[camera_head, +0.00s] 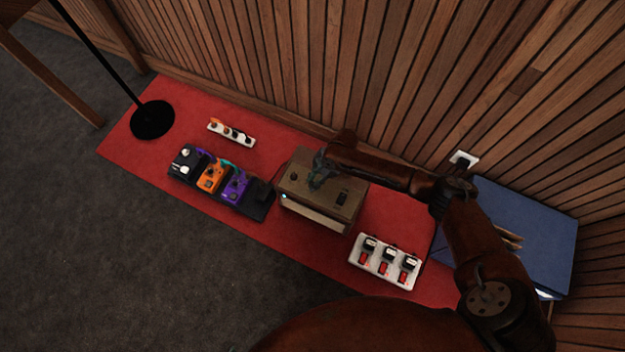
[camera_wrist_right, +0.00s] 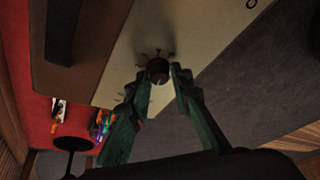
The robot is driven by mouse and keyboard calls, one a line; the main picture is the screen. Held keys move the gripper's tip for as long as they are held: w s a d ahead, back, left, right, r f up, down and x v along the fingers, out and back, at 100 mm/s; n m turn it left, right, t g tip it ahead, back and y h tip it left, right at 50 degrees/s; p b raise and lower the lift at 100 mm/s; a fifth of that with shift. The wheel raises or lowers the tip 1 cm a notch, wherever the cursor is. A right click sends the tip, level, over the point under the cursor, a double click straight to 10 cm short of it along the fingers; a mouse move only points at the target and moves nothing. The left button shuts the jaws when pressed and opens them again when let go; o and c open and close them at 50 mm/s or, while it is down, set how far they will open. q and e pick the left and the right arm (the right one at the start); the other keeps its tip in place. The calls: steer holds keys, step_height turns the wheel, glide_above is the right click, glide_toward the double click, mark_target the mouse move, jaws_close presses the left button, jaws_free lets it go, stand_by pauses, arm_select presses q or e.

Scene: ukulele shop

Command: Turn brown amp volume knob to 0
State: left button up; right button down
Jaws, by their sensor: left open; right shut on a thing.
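The brown amp (camera_head: 345,207) stands on a red mat, with its light tan panel facing up. My right arm reaches in from the right, and my right gripper (camera_head: 319,176) is over the panel. In the right wrist view the green fingers of my right gripper (camera_wrist_right: 166,85) are shut on a dark round knob (camera_wrist_right: 158,71) on the amp's tan panel (camera_wrist_right: 122,62), one finger on each side. A small light mark shows on the knob; tick marks surround it. The scale numbers are too small to read. My left gripper is not in view.
Several pedals on a pedalboard (camera_head: 259,199) lie left of the amp. A white power strip (camera_head: 354,253) with red switches lies to its right, another (camera_head: 217,129) behind the pedals. A blue case (camera_head: 550,225) lies far right. The slatted wall (camera_head: 330,70) is close behind.

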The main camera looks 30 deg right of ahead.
steer(key=shift+d, duration=0.2)
steer(key=c, duration=2)
jaws_free()
steer(key=shift+f, duration=0.1)
steer(key=shift+o, duration=1.3)
steer(key=shift+a, duration=0.1)
steer(key=v, duration=1.2)
steer(key=shift+a, duration=0.1)
